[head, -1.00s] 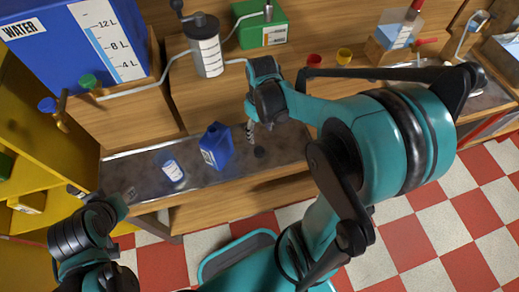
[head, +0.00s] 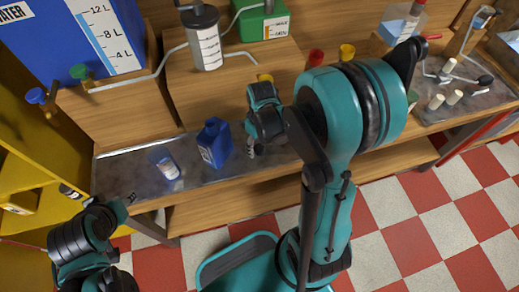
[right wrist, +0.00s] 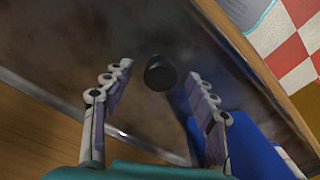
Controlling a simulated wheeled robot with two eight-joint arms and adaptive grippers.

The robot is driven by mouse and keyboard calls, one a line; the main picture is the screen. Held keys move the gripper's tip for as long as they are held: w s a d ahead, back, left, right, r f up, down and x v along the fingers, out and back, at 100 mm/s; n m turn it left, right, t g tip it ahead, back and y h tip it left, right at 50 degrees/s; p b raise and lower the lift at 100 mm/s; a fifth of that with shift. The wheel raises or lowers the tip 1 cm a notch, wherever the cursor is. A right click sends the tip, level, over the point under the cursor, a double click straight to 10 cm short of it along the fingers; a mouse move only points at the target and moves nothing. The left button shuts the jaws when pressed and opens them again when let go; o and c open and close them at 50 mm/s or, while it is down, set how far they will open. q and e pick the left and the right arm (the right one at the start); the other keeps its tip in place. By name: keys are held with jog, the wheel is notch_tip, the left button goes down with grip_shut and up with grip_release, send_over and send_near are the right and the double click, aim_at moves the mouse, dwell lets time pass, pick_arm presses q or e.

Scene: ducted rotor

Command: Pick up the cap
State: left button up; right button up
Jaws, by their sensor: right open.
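The cap (right wrist: 160,73) is a small black disc lying on the dark metal worktop in the right wrist view. It sits ahead of and between the open fingers of my right gripper (right wrist: 158,88), touching neither. In the head view my right gripper (head: 252,150) is low over the worktop, just right of the blue jug (head: 215,143), and the cap is hidden there. My left gripper (head: 122,203) is at the lower left; its fingers are too unclear to tell open or shut.
The jug's blue body (right wrist: 250,150) lies close beside one right finger in the wrist view. A small labelled container (head: 166,163) stands left of the jug on the metal worktop (head: 130,170). Wooden blocks rise behind. Several pale cylinders (head: 450,97) stand far right.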

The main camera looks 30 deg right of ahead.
jog(key=shift+c, duration=0.3)
jog(key=c, duration=0.8)
jog(key=shift+c, duration=0.2)
